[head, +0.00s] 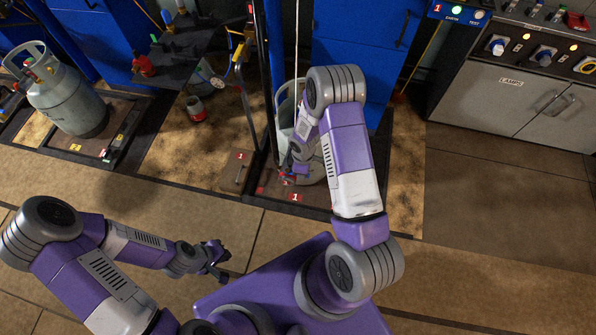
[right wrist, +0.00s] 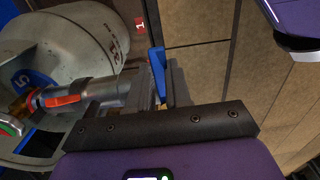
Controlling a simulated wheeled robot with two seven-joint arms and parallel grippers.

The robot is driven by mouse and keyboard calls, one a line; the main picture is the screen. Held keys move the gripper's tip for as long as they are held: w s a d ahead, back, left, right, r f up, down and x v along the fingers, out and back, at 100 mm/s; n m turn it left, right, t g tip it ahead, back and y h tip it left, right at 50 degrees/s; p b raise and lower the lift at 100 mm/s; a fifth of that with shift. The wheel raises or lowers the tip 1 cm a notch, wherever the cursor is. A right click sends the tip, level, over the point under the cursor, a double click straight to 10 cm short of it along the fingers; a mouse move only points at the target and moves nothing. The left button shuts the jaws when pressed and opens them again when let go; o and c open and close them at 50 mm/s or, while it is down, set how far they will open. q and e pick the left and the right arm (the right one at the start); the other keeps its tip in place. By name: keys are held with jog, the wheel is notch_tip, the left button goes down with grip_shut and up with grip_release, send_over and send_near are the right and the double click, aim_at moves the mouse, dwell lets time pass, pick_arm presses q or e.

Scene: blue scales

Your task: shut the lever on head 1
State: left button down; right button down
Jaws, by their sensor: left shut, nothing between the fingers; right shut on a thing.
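My right gripper (right wrist: 160,88) is shut on a blue lever (right wrist: 157,62), which shows between its dark fingers in the right wrist view. Beside the fingers is the grey metal filling head (right wrist: 95,92) with a red-orange part, lying toward a brass valve (right wrist: 18,106) on a grey gas cylinder (right wrist: 85,40). In the head view this cylinder (head: 285,112) stands on the scale marked 1 (head: 295,197), largely hidden by my right arm. The right gripper (head: 296,168) is small there. My left gripper (head: 217,265) is shut and empty, low over the floor, away from the scale.
A second grey cylinder (head: 68,100) stands on a scale at the left. A dark post with a yellow hose (head: 240,60) rises beside scale 1. Blue cabinets (head: 365,50) are behind, and a grey lamps cabinet (head: 510,95) is at the right. The front floor is clear.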

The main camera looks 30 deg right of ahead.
dwell(0.4)
jog(key=c, duration=1)
grip_release()
jog(key=shift+c, duration=0.2)
notch_tip(320, 180, up, 8)
jog(key=p, duration=0.2)
jog(key=shift+f+p, duration=0.15)
jog(key=shift+p, duration=0.25)
jog(key=s+a+f+m+y+p, duration=0.1)
jog(key=s+a+m+y, duration=0.3)
jog(key=s+a+m, duration=0.8)
jog(key=s+a+p, duration=0.1)
jog(key=a, duration=0.3)
jog(key=shift+s+a+f+t, duration=0.15)
jog(key=shift+s+f+t, duration=0.1)
jog(key=shift+s+t, duration=0.1)
